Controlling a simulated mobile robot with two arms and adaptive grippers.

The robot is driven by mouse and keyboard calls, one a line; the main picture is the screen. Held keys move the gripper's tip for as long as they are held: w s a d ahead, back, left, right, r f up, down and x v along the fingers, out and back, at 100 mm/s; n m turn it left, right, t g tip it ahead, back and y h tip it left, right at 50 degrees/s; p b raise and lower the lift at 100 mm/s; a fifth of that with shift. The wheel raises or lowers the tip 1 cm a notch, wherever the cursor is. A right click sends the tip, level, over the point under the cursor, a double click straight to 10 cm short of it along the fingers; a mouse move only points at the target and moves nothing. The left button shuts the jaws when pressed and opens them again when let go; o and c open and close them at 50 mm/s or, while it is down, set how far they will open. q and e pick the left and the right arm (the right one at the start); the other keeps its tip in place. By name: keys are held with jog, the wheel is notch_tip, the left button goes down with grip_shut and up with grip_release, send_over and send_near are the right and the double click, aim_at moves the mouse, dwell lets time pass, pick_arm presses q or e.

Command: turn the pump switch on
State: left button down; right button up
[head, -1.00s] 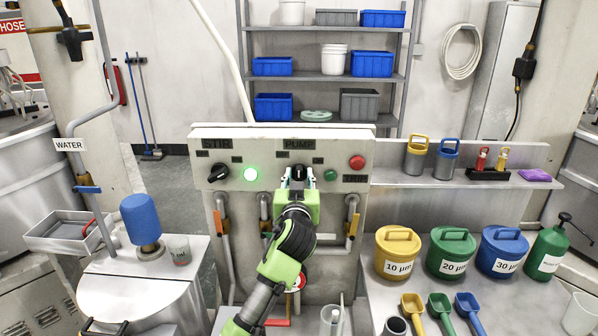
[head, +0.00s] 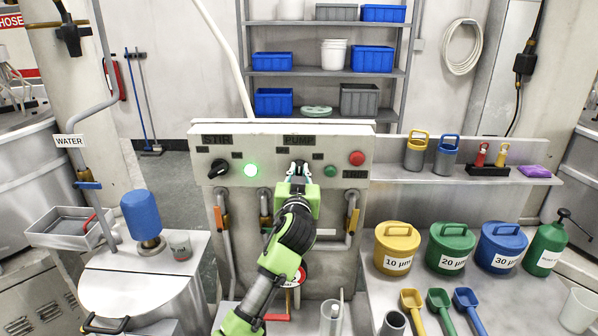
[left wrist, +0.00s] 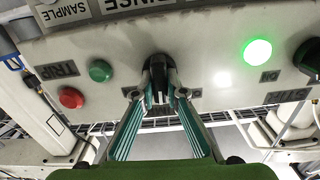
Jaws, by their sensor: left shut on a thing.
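The pump switch (head: 299,166) is a dark knob under the PUMP label on the pale control panel (head: 235,150). My left gripper (head: 299,174) is at the panel, shut on this knob. In the left wrist view the knob (left wrist: 158,72) stands between the two teal fingertips (left wrist: 160,96), its grip roughly upright in the picture. The fingers partly cover the label and the knob's lower part. My right gripper is in neither view.
Left of the pump switch are a lit green lamp (head: 250,170) and the STIR knob (head: 218,168). To its right are a green button (head: 330,171) and a red button (head: 356,158).

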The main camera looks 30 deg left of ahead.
pick_arm(q)
jog(key=m+p, duration=0.1)
jog(key=m, duration=0.4)
jog(key=shift+d+m+p, duration=0.1)
jog(key=shift+m+p, duration=0.2)
jog(key=shift+p, duration=0.05)
jog(key=m+p, duration=0.1)
jog(key=m, duration=0.1)
jog(key=m+p, duration=0.1)
jog(key=m, duration=0.2)
jog(key=shift+w+d+f+m, duration=0.1)
jog(key=shift+f+m, duration=0.1)
jog(key=shift+m, duration=0.1)
jog(key=c, duration=2)
grip_release()
jog(key=shift+c, duration=0.2)
